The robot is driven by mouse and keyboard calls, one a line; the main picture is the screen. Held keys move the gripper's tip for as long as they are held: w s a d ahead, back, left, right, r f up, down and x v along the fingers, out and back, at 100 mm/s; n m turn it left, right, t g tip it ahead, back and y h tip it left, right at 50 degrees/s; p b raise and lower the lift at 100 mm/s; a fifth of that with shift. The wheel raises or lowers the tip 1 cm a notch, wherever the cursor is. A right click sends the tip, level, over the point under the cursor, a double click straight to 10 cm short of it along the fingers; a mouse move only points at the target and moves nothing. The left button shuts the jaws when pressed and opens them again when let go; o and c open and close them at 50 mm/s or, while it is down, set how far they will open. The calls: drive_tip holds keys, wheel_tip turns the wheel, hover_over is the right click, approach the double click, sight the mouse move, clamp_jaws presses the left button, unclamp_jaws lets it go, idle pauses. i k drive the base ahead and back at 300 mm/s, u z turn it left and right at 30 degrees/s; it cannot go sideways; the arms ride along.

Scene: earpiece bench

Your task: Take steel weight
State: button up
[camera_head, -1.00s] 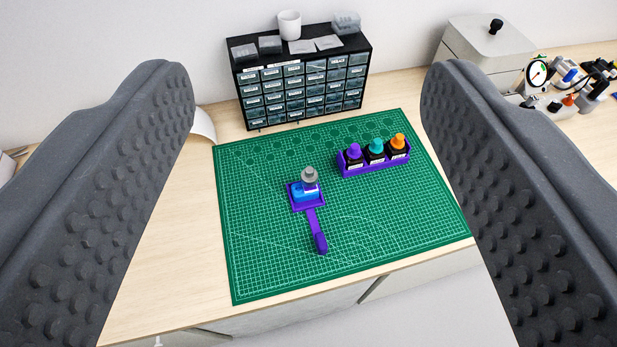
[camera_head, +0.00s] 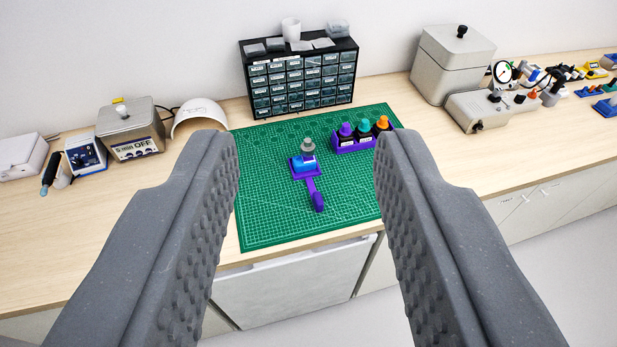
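The steel weight (camera_head: 308,147) is a small grey knobbed piece. It stands upright on a blue block (camera_head: 303,164), which sits in a purple holder with a handle (camera_head: 316,196) on the green cutting mat (camera_head: 270,218). My gripper (camera_head: 308,155) is open and empty. Its two dark grey studded fingers frame the weight in the picture, with a wide gap between them.
A black drawer cabinet (camera_head: 299,84) is behind the mat. Grey boxes and instruments (camera_head: 453,63) line both sides. The mat's front is clear.

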sight(307, 148)
drive_tip(key=u, duration=0.1)
drive_tip(key=k, duration=0.45)
drive_tip(key=z, duration=0.65)
drive_tip(key=i, duration=1.95)
drive_tip(key=u, duration=0.55)
